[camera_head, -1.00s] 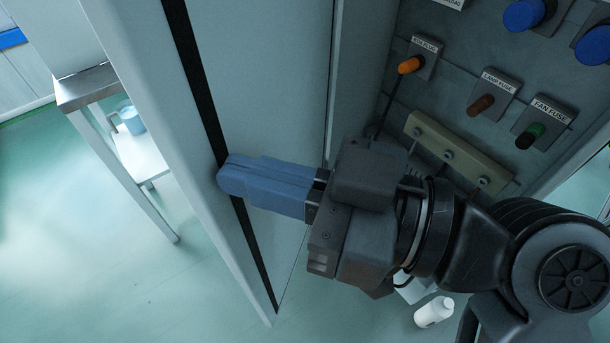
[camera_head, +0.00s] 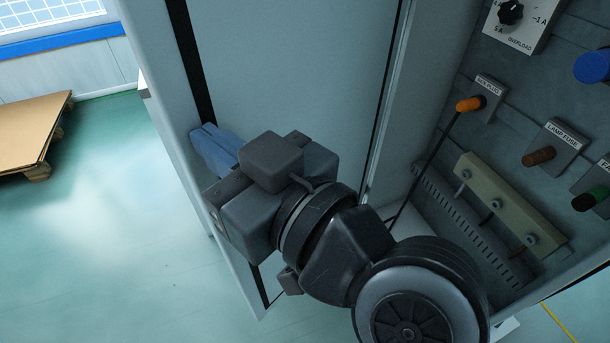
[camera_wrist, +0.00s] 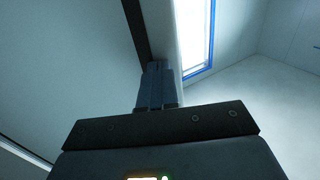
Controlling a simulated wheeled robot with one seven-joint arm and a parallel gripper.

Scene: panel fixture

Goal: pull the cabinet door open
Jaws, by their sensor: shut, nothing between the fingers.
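The cabinet door (camera_head: 290,70) is a pale grey panel with a black seal strip along its inner side, and it stands swung out from the cabinet on the left of the head view. The door also shows in the wrist view (camera_wrist: 70,60). My gripper (camera_head: 207,140) has blue fingers that are shut with nothing between them. The fingertips lie at the door's inner face, by the black strip near the free edge; I cannot tell whether they touch it. In the wrist view the fingers (camera_wrist: 155,85) point up toward that strip and edge.
A wooden pallet with cardboard (camera_head: 30,130) lies at far left. The green floor (camera_head: 110,240) left of the door is clear.

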